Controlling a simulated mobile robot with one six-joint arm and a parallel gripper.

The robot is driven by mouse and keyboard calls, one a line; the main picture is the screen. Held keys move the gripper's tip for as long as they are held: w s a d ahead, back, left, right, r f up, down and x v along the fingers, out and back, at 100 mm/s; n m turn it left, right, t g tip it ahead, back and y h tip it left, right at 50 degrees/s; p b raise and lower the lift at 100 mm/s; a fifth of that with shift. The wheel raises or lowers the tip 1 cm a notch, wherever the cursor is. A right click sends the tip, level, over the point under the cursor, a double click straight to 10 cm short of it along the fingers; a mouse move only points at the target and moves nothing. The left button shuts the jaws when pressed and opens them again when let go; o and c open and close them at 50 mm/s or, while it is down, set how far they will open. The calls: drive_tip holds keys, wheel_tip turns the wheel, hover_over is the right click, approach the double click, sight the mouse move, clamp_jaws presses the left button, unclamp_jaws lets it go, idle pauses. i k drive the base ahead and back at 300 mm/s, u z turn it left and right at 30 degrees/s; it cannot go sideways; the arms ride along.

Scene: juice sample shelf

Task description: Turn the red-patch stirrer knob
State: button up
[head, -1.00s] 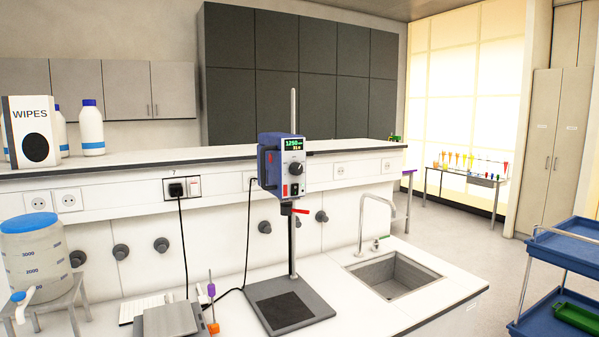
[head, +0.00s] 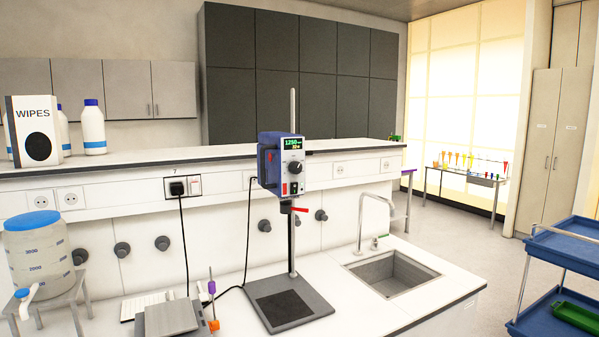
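The overhead stirrer (head: 282,165) is a blue and grey box clamped on an upright metal rod above a dark base plate (head: 287,308). Its front has a small lit green display (head: 294,146) that seems to read 1250. Below the display is a round black knob (head: 296,168). A red patch (head: 284,189) sits low on the front, left of and below the knob. My gripper is not in view.
A sink (head: 392,273) with a tap lies right of the stirrer. A balance (head: 170,318) and a water container (head: 38,250) stand to the left. A raised shelf (head: 130,170) runs behind. A blue cart (head: 560,245) stands at right, with open floor before it.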

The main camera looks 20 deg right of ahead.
sight(295, 167)
drive_tip(key=u, duration=0.05)
drive_tip(key=k, duration=1.5)
drive_tip(key=u, duration=0.9)
drive_tip(key=i, duration=1)
drive_tip(key=z, duration=0.05)
